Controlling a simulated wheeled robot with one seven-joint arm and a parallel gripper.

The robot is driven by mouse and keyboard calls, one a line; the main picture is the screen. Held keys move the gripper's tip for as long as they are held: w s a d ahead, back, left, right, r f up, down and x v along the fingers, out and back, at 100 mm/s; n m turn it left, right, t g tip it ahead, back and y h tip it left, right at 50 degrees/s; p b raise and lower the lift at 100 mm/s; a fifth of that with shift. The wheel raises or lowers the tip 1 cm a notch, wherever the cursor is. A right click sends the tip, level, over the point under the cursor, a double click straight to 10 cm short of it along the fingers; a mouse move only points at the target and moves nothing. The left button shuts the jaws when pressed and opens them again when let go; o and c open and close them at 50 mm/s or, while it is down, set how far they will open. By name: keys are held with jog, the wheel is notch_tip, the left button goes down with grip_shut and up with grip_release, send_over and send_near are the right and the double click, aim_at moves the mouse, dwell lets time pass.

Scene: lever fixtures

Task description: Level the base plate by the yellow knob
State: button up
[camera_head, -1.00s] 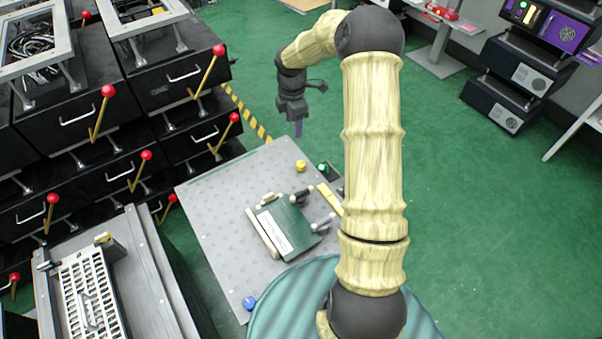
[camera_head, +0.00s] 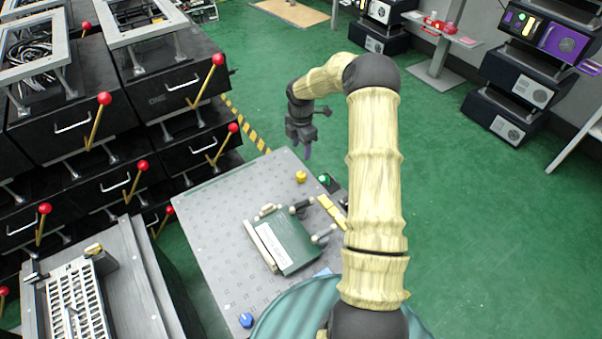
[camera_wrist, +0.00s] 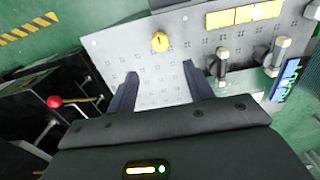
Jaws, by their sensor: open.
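The base plate (camera_head: 205,225) is a grey perforated panel in the middle of the head view. The yellow knob (camera_head: 301,177) stands at its far corner. In the wrist view the knob (camera_wrist: 160,42) is near the plate's edge, beyond my fingertips and roughly between them in line. My gripper (camera_head: 304,150) hangs above and beyond the plate's far edge in the head view. In the wrist view my gripper (camera_wrist: 160,82) has its two dark fingers wide apart with nothing between them. It does not touch the knob.
A blue knob (camera_head: 246,320) is at the plate's near corner. A green device (camera_head: 285,243) with dark clamps sits on the plate. A green button (camera_head: 324,179) and yellow blocks (camera_head: 332,211) line its right edge. Black drawers with red-tipped levers (camera_head: 218,60) stand left.

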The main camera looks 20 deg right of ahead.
aim_at(301, 174)
notch_tip(301, 174, down, 13)
jog(key=shift+r+b, duration=0.15)
jog(key=shift+b, duration=1.05)
jog(key=c, duration=1)
